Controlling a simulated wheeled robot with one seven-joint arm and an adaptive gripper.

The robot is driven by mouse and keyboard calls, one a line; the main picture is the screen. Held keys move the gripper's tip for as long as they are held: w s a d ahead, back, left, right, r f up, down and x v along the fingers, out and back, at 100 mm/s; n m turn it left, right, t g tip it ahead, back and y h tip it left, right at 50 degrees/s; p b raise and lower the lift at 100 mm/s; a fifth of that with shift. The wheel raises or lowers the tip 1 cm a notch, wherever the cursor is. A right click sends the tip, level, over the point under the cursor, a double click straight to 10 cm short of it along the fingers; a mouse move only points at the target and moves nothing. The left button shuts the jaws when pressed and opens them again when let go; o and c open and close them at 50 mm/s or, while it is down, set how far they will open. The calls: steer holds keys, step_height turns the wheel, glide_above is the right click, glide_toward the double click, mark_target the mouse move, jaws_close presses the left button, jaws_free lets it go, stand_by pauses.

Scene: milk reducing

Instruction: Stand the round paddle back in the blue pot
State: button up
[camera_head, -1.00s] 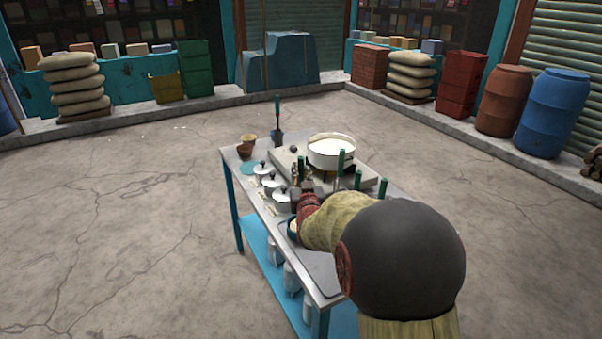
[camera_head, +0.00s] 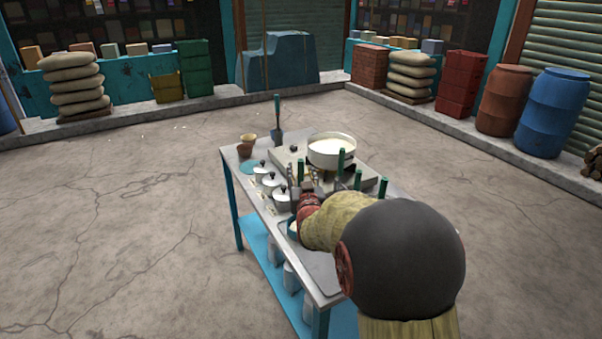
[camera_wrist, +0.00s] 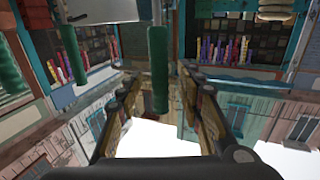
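Other green handles (camera_head: 340,162) (camera_head: 358,180) (camera_head: 383,187) stand near the stove. I cannot tell which handle belongs to the round paddle.
A wide pan of milk (camera_head: 332,150) sits on the grey stove (camera_head: 300,158). Brown cups (camera_head: 246,148) and a teal disc (camera_head: 249,168) are at the back left corner. My arm hides the table's right front.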

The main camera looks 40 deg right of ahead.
steer(key=shift+s, duration=0.1)
steer(key=v, duration=1.1)
steer(key=shift+s+a, duration=0.25)
steer(key=shift+s, duration=0.1)
steer(key=shift+r, duration=0.1)
steer(key=v, duration=0.9)
steer(key=shift+r, duration=0.1)
stand_by(0.5)
